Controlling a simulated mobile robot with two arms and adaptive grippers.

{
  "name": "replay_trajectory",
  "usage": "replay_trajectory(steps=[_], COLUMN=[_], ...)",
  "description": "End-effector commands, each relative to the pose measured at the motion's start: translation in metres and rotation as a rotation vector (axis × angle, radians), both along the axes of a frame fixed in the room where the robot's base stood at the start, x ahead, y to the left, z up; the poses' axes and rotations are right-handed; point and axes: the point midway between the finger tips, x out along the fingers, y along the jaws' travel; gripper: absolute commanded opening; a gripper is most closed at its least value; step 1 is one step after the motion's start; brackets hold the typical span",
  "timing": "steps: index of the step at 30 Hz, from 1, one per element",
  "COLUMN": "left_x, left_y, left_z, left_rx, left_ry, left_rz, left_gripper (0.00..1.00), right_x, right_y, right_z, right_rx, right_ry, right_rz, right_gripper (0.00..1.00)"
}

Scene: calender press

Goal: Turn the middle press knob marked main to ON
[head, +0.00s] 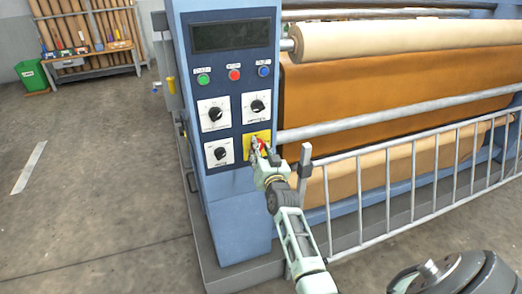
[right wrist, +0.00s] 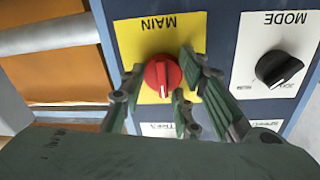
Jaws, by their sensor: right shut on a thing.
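The main knob (right wrist: 162,74) is red and round with a raised grip bar, on a yellow plate marked MAIN (right wrist: 158,30), which is upside down in the right wrist view. In the head view the yellow plate (head: 262,134) is at the lower right of the control panel. My right gripper (head: 259,148) reaches it from the front right, and its fingers (right wrist: 160,82) are shut on the knob from both sides. A white line on the knob runs nearly straight up and down in the right wrist view. The ON and OFF marks cannot be made out. My left gripper is not in view.
A black MODE knob (right wrist: 280,68) on a white plate sits close beside the fingers. Other black knobs (head: 215,114) and coloured buttons (head: 234,75) share the panel. A metal railing (head: 400,180) stands right of my right arm, before the rollers.

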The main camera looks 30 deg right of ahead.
Motion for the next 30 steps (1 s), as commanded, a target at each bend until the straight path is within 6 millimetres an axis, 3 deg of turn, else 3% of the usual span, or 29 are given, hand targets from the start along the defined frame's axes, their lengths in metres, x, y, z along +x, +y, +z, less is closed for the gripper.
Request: replay_trajectory(steps=[11,30], left_x=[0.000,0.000], left_y=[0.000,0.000], left_z=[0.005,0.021], left_rx=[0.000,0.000], left_ry=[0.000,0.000], left_rz=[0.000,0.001], left_gripper=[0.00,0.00], right_x=[-0.001,-0.001], right_y=[-0.004,-0.003], right_z=[0.001,-0.001], right_rx=[0.089,0.642], right_ry=[-0.023,-0.157], right_rz=[-0.006,-0.007], right_gripper=[0.03,0.03])
